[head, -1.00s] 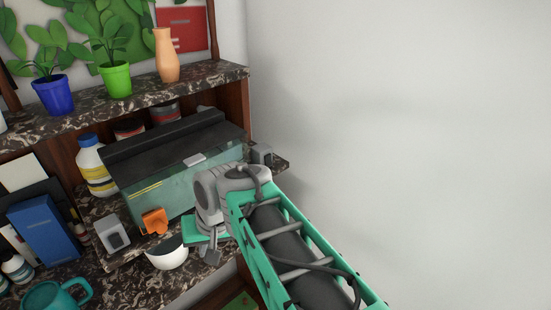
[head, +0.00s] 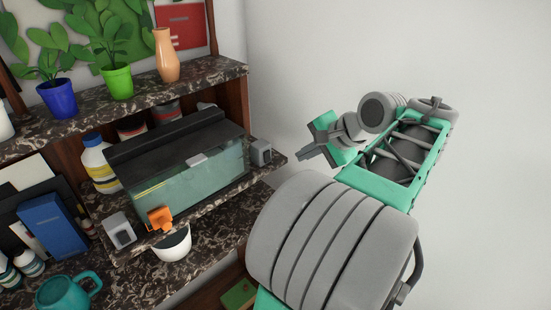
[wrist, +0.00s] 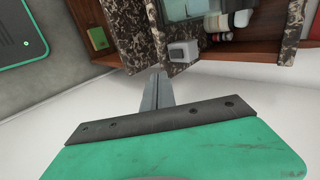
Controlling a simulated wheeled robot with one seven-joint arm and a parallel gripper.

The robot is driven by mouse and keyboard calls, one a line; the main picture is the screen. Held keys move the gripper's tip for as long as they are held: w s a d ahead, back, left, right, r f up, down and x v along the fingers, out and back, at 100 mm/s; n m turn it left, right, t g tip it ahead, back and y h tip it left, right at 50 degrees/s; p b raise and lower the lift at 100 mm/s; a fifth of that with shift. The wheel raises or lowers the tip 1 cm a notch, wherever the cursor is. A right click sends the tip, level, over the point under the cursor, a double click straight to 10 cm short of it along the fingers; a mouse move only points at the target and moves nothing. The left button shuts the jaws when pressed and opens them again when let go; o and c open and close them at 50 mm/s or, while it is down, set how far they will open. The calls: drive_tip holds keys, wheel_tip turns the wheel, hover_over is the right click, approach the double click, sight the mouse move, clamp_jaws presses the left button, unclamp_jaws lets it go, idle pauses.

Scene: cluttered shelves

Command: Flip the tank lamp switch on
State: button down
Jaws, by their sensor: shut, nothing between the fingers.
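The glass tank (head: 195,180) with a black lid (head: 175,140) stands on a marbled ledge. A small grey box with a dark front (head: 261,152) sits at the tank's right end, and a similar grey box (head: 119,230) sits at its front left corner. I cannot tell which one is the lamp switch. My gripper (head: 303,156) is shut and empty, in the air to the right of the right-hand box and apart from it. The wrist view shows the shut fingers (wrist: 157,88) pointing toward a grey box (wrist: 182,52) on the ledge end.
An orange object (head: 160,218) is at the tank's front edge, above a white pot (head: 173,244). A teal mug (head: 68,291) and a blue box (head: 47,228) stand at the left. Potted plants and a vase (head: 166,56) line the upper shelf. Open space lies right, by the bare wall.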

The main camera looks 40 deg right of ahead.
sight(268, 158)
drive_tip(key=x, duration=0.4)
drive_tip(key=w+r+x, duration=0.1)
drive_tip(key=x, duration=0.7)
drive_tip(key=shift+w, duration=0.6)
drive_tip(key=shift+r, duration=0.1)
drive_tip(key=shift+w+p, duration=0.2)
drive_tip(key=shift+p, duration=0.4)
drive_tip(key=shift+r+p, duration=0.75)
drive_tip(key=shift+r, duration=0.05)
drive_tip(key=shift+s, duration=0.1)
